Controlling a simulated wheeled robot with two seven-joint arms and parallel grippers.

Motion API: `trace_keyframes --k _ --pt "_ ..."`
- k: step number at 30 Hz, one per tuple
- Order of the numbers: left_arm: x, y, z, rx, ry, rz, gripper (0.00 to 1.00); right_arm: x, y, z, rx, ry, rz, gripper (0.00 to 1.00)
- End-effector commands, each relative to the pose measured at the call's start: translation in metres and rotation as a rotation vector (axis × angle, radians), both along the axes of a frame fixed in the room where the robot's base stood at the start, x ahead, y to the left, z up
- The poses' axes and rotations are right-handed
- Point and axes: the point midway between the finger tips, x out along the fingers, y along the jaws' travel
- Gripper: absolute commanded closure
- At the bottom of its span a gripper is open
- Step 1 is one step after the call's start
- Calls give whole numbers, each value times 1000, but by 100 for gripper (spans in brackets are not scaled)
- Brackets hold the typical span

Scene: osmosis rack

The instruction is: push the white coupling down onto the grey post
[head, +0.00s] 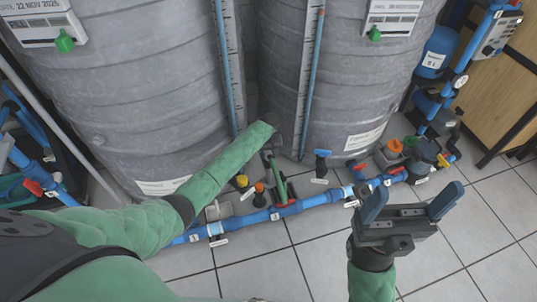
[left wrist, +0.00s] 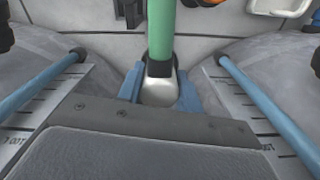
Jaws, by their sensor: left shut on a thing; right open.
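My left gripper (left wrist: 160,88) has its blue fingers on either side of a pale rounded piece (left wrist: 160,92) in the left wrist view. This piece sits beside a black collar at the end of a green bar (left wrist: 161,32). I cannot tell for certain whether it is the white coupling. In the head view the green bar (head: 279,182) rises from the blue pipe, and my left forearm hides most of the left gripper. I cannot make out the grey post. My right gripper (head: 408,206) is open and empty above the tiled floor, at the right.
Two large grey tanks (head: 130,90) (head: 340,75) stand behind, with blue level tubes and scales between them. A blue pipe run (head: 250,220) with valves and small fittings crosses in front. A pump (head: 422,155) stands at the right. Floor tiles at front right are clear.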

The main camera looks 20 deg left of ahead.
Motion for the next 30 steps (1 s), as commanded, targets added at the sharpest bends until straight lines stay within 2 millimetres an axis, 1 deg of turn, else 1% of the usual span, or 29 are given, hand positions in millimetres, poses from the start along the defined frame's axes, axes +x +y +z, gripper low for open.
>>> trace_keyframes --k 17,30 --pt "0 0 0 0 0 0 85 4 1 -4 -1 11 -2 22" --pt "-1 -1 1 0 1 0 85 3 1 6 -2 9 0 22"
